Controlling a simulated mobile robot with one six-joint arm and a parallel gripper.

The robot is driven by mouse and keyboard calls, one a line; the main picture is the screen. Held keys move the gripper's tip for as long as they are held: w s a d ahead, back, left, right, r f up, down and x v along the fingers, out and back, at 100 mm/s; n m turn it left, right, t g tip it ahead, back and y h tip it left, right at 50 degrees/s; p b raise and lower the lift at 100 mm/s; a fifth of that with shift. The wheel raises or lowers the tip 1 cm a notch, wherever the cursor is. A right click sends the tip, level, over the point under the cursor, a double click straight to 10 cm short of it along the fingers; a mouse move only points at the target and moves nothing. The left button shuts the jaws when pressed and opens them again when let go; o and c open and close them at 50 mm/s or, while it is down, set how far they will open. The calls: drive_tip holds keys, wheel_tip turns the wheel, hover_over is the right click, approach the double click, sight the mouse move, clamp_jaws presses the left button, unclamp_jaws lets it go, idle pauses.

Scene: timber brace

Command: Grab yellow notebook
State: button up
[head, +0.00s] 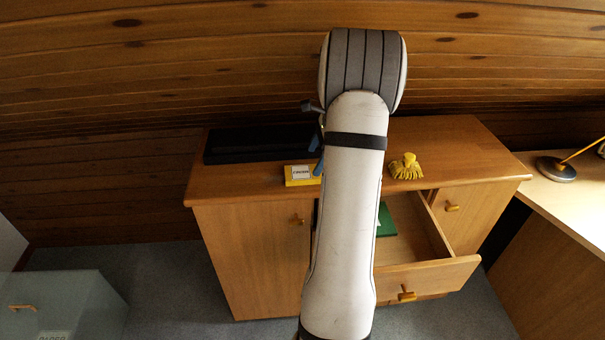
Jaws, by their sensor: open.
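A small yellow item with a white label (299,175), which looks like the yellow notebook, lies on top of the wooden cabinet (240,178) near its front edge. Its right end meets the outline of my arm, so part of it may be hidden. My gripper (319,163) shows only as blue parts at the left edge of my arm, at the right end of the yellow item. The jaws are open, with most of them hidden behind my arm. I cannot tell whether they touch the item.
A long black case (258,143) lies behind the yellow item. A yellow tasselled thing (406,167) lies right of my arm. A drawer (428,275) stands open with a green item (385,221) inside. A desk (580,198) is at the right, a grey box (68,300) at lower left.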

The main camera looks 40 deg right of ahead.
sight(303, 172)
drive_tip(key=shift+w+a, duration=0.15)
drive_tip(key=shift+a, duration=0.1)
drive_tip(key=shift+w+a+x, duration=0.1)
drive_tip(key=shift+a+x, duration=0.05)
drive_tip(key=shift+x, duration=1.2)
drive_tip(key=shift+w+a+x, duration=0.1)
drive_tip(key=shift+a+x, duration=0.05)
drive_tip(key=shift+x, duration=1.15)
drive_tip(key=shift+r, duration=0.15)
drive_tip(key=shift+c, duration=0.6)
drive_tip(key=c, duration=1)
drive_tip(key=shift+o, duration=0.2)
